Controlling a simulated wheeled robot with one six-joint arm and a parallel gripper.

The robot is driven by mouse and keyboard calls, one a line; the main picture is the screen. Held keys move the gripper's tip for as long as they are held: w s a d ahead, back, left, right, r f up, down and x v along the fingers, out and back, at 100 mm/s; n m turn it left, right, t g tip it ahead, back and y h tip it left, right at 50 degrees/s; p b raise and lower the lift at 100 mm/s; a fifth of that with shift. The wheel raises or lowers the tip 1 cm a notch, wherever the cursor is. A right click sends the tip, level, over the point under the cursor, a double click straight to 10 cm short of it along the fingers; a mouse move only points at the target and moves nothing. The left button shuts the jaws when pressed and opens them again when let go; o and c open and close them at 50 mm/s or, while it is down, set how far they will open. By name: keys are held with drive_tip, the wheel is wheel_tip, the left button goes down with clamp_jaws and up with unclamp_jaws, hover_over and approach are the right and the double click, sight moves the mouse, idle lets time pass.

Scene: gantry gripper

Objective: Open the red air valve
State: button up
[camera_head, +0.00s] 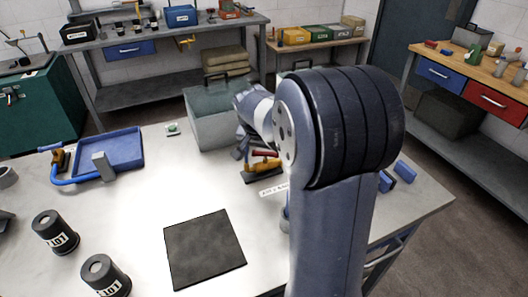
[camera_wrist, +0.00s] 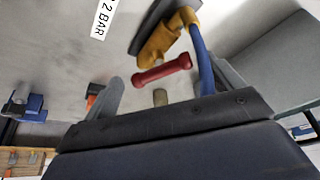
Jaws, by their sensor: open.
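The air valve has a brass-yellow body (camera_wrist: 160,40) and a red bar handle (camera_wrist: 163,72), with a blue hose (camera_wrist: 202,62) beside it in the wrist view. In the head view the red handle (camera_head: 265,153) shows above the brass body (camera_head: 263,166) on a dark base, just left of my arm. My gripper (camera_wrist: 168,88) is open, its two grey fingers wide apart. The red handle appears between the fingers in the wrist view, with no visible contact. In the head view my arm hides much of the gripper.
A blue tray (camera_head: 125,140), dark mat (camera_head: 205,250) and two black LOT cylinders (camera_head: 55,233) are on the left. Small blue blocks (camera_head: 406,171) are right of my arm.

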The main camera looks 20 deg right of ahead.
drive_tip(key=shift+w+d+f, duration=0.2)
drive_tip(key=shift+f, duration=0.45)
drive_tip(key=shift+c, duration=0.6)
drive_tip(key=c, duration=0.6)
drive_tip(key=shift+n, duration=0.3)
drive_tip(key=shift+s+d+n+t+y+p, duration=0.1)
drive_tip(key=shift+n+t+y, duration=0.2)
drive_tip(key=shift+n, duration=0.55)
drive_tip(key=shift+w+d+n+t+y+p, duration=0.15)
drive_tip(key=shift+n+y, duration=0.2)
drive_tip(key=shift+n, duration=0.45)
drive_tip(key=shift+s+n+t+y+p, duration=0.15)
drive_tip(key=shift+n+y, duration=0.2)
drive_tip(key=shift+n, duration=0.5)
drive_tip(key=o, duration=0.7)
